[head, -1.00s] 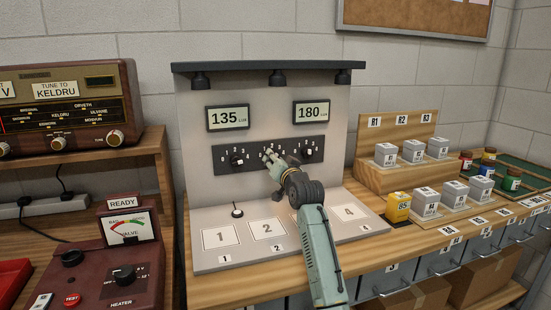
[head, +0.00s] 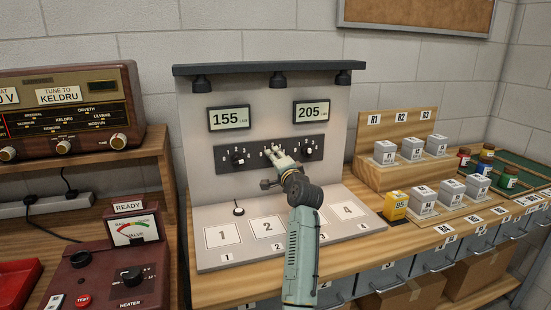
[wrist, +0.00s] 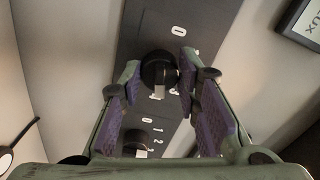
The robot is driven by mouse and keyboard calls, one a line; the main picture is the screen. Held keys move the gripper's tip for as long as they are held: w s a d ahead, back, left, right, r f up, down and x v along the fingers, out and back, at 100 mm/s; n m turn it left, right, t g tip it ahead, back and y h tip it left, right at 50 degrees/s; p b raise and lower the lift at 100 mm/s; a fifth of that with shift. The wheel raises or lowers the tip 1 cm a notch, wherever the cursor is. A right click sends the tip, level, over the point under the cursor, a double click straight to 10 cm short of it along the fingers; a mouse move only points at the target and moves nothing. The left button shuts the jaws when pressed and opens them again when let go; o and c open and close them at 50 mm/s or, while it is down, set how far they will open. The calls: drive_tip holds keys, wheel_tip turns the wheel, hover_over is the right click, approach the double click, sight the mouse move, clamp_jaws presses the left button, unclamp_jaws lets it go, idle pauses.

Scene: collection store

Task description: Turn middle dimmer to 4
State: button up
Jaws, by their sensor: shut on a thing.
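The dark dimmer strip (head: 222,168) is on the upright panel under two lux displays. The left display (head: 229,118) reads 155 and the right display (head: 311,112) reads 205. My gripper (head: 275,153) is at the middle dimmer and hides it in the head view. In the wrist view the middle dimmer's black knob (wrist: 157,70), with a light pointer, sits between my fingers, which are shut on it. The left dimmer (head: 237,158) and right dimmer (head: 309,153) stand clear on either side.
A radio (head: 65,110) and a red heater unit (head: 110,275) stand left. A wooden stepped rack (head: 400,123) with grey blocks stands right.

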drive_tip(key=shift+m, duration=0.4)
drive_tip(key=o, duration=1.2)
drive_tip(key=shift+c, duration=0.2)
drive_tip(key=shift+s, duration=0.1)
drive_tip(key=v, duration=1.2)
